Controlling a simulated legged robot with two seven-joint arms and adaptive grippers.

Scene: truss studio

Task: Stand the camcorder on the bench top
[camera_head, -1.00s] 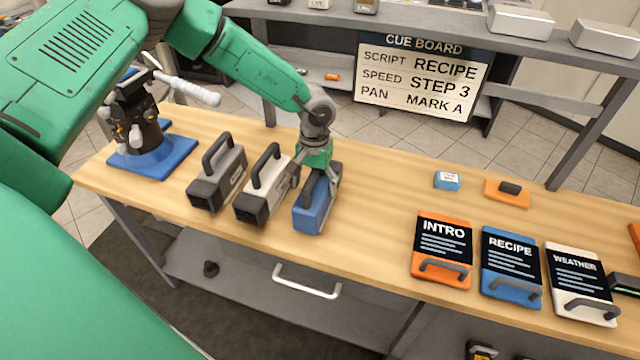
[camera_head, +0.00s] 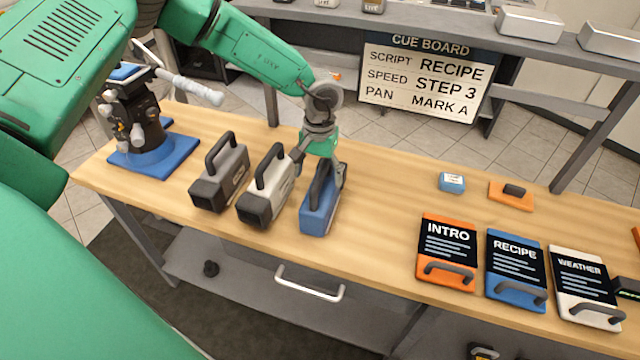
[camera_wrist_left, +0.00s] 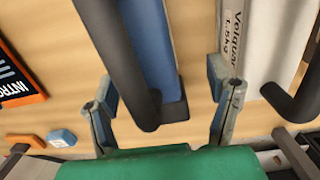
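Three camcorders with dark top handles stand upright side by side on the wooden bench top (camera_head: 390,205): a grey one (camera_head: 220,185), a white one (camera_head: 266,195) and a blue one (camera_head: 320,212). My left gripper (camera_head: 319,170) is above the blue camcorder. In the left wrist view, the left gripper (camera_wrist_left: 165,92) is open, its fingers apart on either side of the blue camcorder's handle (camera_wrist_left: 125,65), with visible gaps. The blue body (camera_wrist_left: 150,40) shows behind the handle, and the white camcorder (camera_wrist_left: 272,45) lies just beyond the right finger. My right gripper is not in view.
A blue-based stand (camera_head: 152,155) is at the bench's left end. Orange, blue and white cards (camera_head: 447,255) with handles lie on the right, with a small blue block (camera_head: 451,182) and an orange pad (camera_head: 511,195) behind. Bench between the blue camcorder and cards is clear.

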